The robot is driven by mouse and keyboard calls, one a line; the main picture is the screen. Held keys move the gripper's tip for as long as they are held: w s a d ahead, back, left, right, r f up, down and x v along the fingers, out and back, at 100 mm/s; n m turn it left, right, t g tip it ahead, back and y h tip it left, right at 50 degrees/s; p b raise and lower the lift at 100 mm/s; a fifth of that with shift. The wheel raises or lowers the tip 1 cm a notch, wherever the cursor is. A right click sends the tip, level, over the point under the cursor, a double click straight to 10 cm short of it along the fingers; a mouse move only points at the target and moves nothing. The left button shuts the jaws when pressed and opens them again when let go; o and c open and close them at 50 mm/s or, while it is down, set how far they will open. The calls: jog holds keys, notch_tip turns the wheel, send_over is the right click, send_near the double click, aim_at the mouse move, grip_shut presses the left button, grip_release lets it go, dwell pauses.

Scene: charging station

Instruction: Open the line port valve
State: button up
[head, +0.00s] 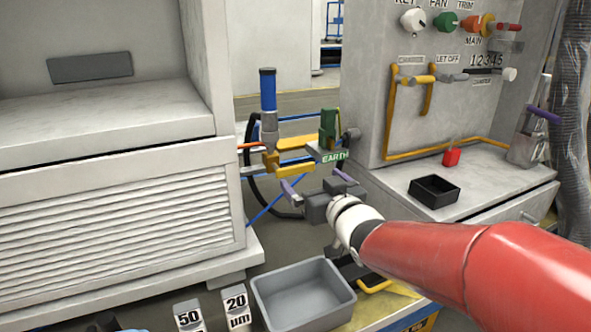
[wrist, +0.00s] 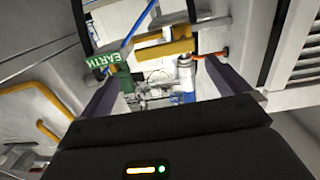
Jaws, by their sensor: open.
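No label reading "line port" is legible. In the gap between the cabinets stands a fitting with a blue-topped grey cylinder (head: 268,105), a yellow bar (head: 297,143) and a yellow block (head: 292,170); I cannot tell which part is the valve. A green clamp (head: 328,128) with an EARTH tag (head: 334,156) is beside it. My gripper (head: 316,184) is open and empty, just in front of and below this fitting. In the wrist view, the purple fingers of my gripper (wrist: 162,75) are spread, with the yellow bar (wrist: 165,48) and the cylinder (wrist: 186,75) beyond, between them.
A louvred cabinet (head: 120,215) bounds the left. A grey bin (head: 303,292) lies below my gripper. Hoses and cables run behind the fitting.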

aim_at(297, 167)
jog(key=shift+y, duration=0.3)
jog(key=x, duration=0.8)
jog(key=shift+a+r+p, duration=0.15)
jog(key=shift+a+p, duration=0.15)
jog(key=shift+p, duration=0.1)
jog(key=c, duration=1.2)
